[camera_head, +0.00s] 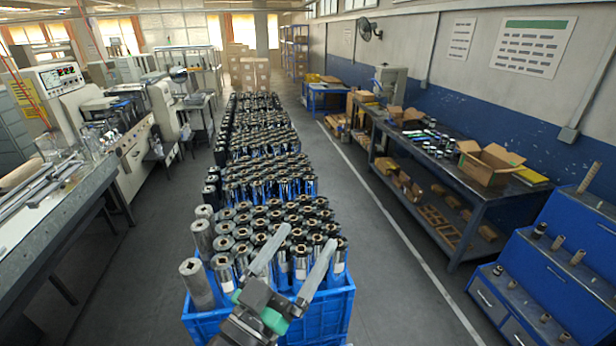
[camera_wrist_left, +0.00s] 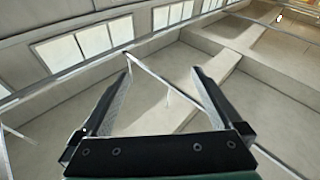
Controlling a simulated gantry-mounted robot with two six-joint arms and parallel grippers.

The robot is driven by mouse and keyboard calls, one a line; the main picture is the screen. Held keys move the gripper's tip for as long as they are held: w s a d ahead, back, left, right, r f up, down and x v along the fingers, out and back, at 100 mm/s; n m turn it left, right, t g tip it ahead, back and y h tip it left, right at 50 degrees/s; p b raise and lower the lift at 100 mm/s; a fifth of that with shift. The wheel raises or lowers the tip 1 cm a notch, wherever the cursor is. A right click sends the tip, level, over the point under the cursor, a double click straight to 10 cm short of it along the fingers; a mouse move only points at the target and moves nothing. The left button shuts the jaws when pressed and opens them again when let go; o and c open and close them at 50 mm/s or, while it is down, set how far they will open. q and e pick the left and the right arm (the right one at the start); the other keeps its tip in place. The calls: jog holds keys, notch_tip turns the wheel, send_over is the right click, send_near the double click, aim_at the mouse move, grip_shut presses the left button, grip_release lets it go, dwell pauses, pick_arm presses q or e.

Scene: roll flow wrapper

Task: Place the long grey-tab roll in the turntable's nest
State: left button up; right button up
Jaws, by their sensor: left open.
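My left gripper (camera_head: 308,236) stands open over the near blue crate (camera_head: 322,318), its two long grey fingers spread apart and pointing up and away. In the left wrist view the same open gripper (camera_wrist_left: 162,66) has nothing between its fingers; behind them are only walls, windows and beams. Many upright rolls fill the crate. A long grey roll (camera_head: 197,284) stands at the crate's front left corner, to the left of the gripper. I cannot tell which roll has the grey tab. I cannot make out the turntable or its nest. My right gripper is not in view.
More rows of rolls (camera_head: 265,143) stretch away behind the crate. A packaging machine (camera_head: 133,150) and a bench with long bars (camera_head: 42,190) stand at left. A workbench (camera_head: 480,190) and a blue stepped rack (camera_head: 550,262) stand at right. The aisle floor (camera_head: 400,265) is clear.

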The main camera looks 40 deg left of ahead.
pick_arm(q)
jog(key=s+d+r+m+t+h, duration=0.1)
jog(key=s+d+r+t+h, duration=0.1)
jog(key=r, duration=0.6)
jog(key=s+d+r+m+t+h, duration=0.2)
jog(key=d+r, duration=0.1)
jog(key=r, duration=0.6)
jog(key=s+d+r+m+t+h, duration=0.1)
jog(key=s+d+r+t+h, duration=0.1)
jog(key=r, duration=0.7)
jog(key=shift+d+m+t, duration=0.15)
jog(key=shift+m+t, duration=0.15)
jog(key=shift+r, duration=0.1)
notch_tip(320, 180, up, 13)
jog(key=p, duration=1.3)
notch_tip(320, 180, down, 47)
jog(key=b, duration=4.6)
jog(key=shift+r, duration=0.15)
